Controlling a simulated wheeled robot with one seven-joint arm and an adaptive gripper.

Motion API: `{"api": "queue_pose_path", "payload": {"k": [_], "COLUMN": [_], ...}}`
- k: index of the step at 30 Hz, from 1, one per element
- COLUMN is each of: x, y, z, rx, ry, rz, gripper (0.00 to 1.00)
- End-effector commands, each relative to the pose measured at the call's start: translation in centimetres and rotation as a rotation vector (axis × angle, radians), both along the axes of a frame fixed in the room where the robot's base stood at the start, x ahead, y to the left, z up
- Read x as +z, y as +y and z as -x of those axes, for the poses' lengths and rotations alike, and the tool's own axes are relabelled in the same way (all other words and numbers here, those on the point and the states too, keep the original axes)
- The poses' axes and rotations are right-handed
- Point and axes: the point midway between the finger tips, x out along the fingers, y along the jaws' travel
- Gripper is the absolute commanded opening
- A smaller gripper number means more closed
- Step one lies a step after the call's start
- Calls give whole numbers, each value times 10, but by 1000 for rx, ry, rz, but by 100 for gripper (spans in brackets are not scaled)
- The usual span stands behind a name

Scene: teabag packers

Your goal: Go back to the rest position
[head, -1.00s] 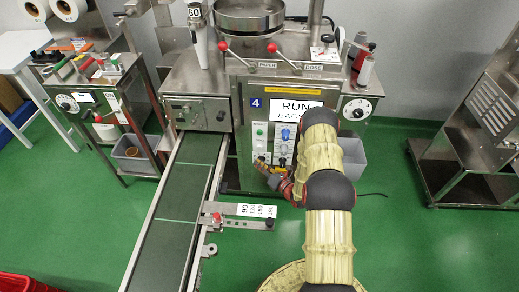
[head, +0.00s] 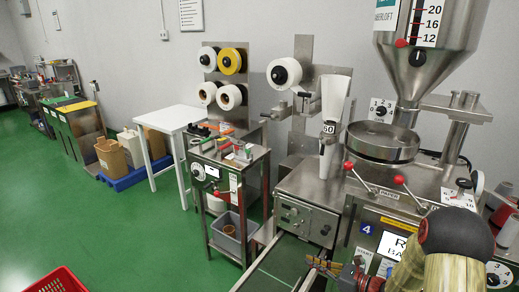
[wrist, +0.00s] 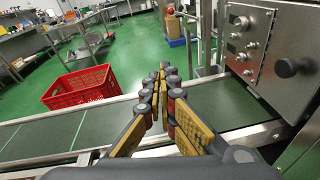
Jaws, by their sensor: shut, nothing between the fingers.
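My gripper (head: 314,263) is low in the head view, beside the front of the steel packing machine (head: 305,222) and above the belt. Its fingers point left. In the wrist view the fingers (wrist: 163,72) are together at the tips with nothing between them. They are over the green conveyor belt (wrist: 60,140), apart from it. Part of my arm covers the right of the machine's panel, so the lower buttons are hidden in the head view.
A red crate (wrist: 82,87) is on the green floor beyond the belt; its corner shows in the head view (head: 55,281). A steel cart with tools (head: 225,165) and a white table (head: 192,122) stand left of the machine. The floor at left is open.

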Motion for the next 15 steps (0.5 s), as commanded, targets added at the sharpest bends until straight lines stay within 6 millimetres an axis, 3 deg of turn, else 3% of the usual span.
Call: {"api": "queue_pose_path", "payload": {"k": [1,6,15], "x": [22,73,131], "y": [17,62,105], "z": [10,57,156], "rx": [69,302,683], "ry": [-35,-149,-369], "rz": [51,243,613], "gripper": [0,0,0]}}
